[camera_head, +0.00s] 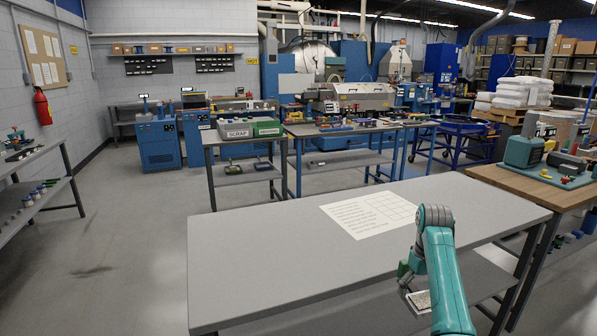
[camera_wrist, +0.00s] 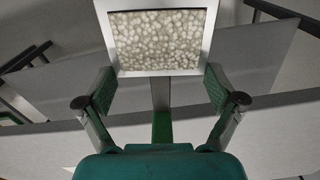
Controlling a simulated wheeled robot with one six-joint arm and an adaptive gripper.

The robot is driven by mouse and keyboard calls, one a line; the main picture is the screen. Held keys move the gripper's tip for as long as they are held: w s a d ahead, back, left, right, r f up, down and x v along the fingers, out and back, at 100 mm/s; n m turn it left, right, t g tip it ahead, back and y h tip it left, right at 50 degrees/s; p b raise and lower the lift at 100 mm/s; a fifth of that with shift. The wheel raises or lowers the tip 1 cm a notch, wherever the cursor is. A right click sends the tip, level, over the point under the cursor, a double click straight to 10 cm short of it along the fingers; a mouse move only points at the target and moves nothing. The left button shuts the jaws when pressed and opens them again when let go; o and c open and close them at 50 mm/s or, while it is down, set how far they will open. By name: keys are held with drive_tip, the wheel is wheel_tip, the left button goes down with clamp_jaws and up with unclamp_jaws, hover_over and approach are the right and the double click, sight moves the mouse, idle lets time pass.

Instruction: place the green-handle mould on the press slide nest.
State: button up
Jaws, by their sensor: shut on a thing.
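The green-handle mould shows in the wrist view as a square, pale metal frame (camera_wrist: 160,72) filled with whitish pellets. Its stem and green handle (camera_wrist: 162,127) run from the frame toward my palm. My gripper (camera_wrist: 160,87) has its two green pads at either side of the mould and is shut on it; the exact contact is hard to see. In the head view the mould (camera_head: 420,301) hangs below the near edge of the grey table, beside my teal arm, which hides part of the gripper. I cannot make out the press slide nest in either view.
The grey table (camera_head: 290,235) is bare except for a printed white sheet (camera_head: 370,213). A wooden bench (camera_head: 520,184) with a teal device (camera_head: 523,152) stands at right. Workbenches and blue machines (camera_head: 157,145) fill the back. Open floor (camera_head: 110,240) lies at left.

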drive_tip(key=s+a+f+m, duration=0.1)
drive_tip(key=s+a+f, duration=0.2)
drive_tip(key=a+f, duration=0.3)
drive_tip(key=s+a+f+m, duration=0.1)
drive_tip(key=s+a+f, duration=0.3)
drive_tip(key=a, duration=0.4)
drive_tip(key=s+f, duration=1.8)
drive_tip(key=f, duration=0.2)
drive_tip(key=shift+a, duration=0.2)
